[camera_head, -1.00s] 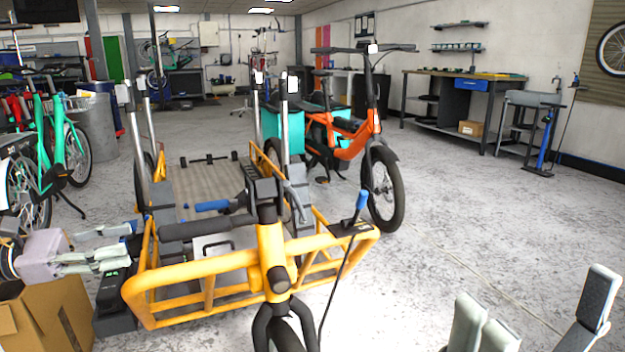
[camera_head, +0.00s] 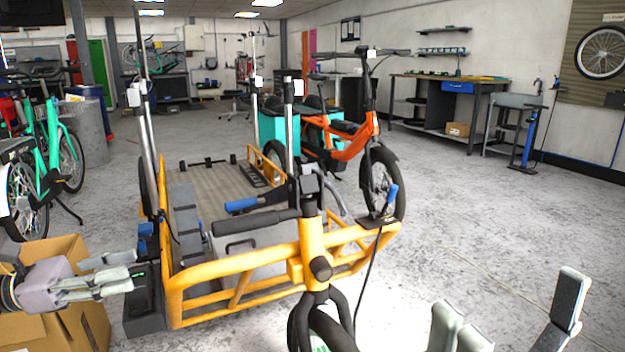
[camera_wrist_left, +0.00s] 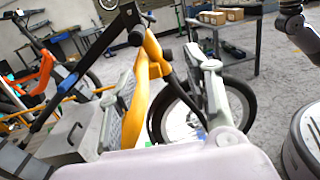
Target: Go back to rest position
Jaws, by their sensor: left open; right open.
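My left gripper (camera_head: 118,272) reaches in from the left in the head view, open and empty. It is beside the black box at the front left corner of the yellow cargo bike (camera_head: 240,268) and above a cardboard box (camera_head: 85,325). In the left wrist view its two fingers (camera_wrist_left: 165,105) are spread apart, with the yellow frame and a black front wheel (camera_wrist_left: 205,110) seen between and beyond them. My right gripper (camera_head: 510,325) shows at the bottom right of the head view, open and empty, over bare floor.
An orange bike (camera_head: 345,145) stands behind the cargo bike. Green bikes (camera_head: 45,150) stand at the left. A workbench (camera_head: 450,95) lines the back right. A black cable (camera_head: 370,270) hangs from the cargo bike's front. The floor at right is clear.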

